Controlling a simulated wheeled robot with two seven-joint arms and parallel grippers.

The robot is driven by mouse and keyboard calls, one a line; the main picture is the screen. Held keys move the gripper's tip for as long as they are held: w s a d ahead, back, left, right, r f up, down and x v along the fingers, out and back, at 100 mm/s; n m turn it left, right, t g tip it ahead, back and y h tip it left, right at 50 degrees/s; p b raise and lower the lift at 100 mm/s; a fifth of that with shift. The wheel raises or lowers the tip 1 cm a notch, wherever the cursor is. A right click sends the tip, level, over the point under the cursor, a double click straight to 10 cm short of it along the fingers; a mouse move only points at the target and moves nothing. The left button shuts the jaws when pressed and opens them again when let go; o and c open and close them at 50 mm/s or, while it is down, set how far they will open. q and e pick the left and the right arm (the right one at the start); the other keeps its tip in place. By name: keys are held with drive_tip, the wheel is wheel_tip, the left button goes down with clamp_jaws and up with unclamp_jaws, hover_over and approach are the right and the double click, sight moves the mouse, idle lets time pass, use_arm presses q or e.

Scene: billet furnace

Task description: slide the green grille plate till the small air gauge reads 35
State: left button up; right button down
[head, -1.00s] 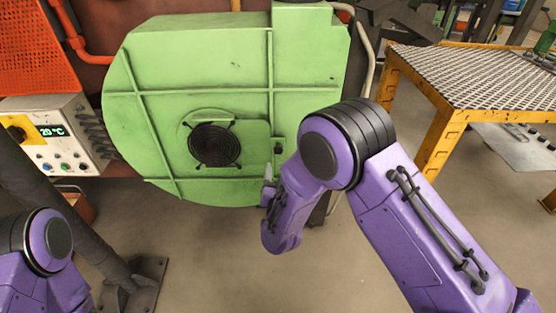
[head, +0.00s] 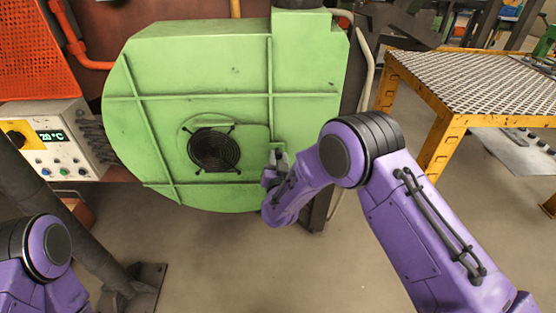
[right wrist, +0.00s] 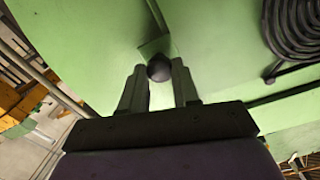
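The green blower housing (head: 215,75) fills the middle of the head view. A round dark grille (head: 214,150) sits low on its face, with a green plate (head: 252,138) around it and to its right. My right gripper (head: 277,157) is at the plate's right edge. In the right wrist view, a round black knob (right wrist: 159,67) shows between the tips of the open right fingers (right wrist: 158,84), with a gap on each side. The coiled grille (right wrist: 300,28) also shows there. I cannot make out the small air gauge. My left gripper is out of view.
A control box (head: 58,140) at the left has a display (head: 50,136) reading 20 °C. A yellow table with a mesh top (head: 470,82) stands at the right. A pale pipe (head: 366,70) runs beside the housing. Open floor lies below the housing.

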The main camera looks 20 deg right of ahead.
drive_tip(key=shift+s+d, duration=0.25)
drive_tip(key=shift+d, duration=0.65)
drive_tip(key=c, duration=0.8)
unclamp_jaws()
drive_tip(key=shift+s+a, duration=0.1)
drive_tip(key=v, duration=1)
drive_tip(key=shift+s+p, duration=0.2)
drive_tip(key=shift+p, duration=0.15)
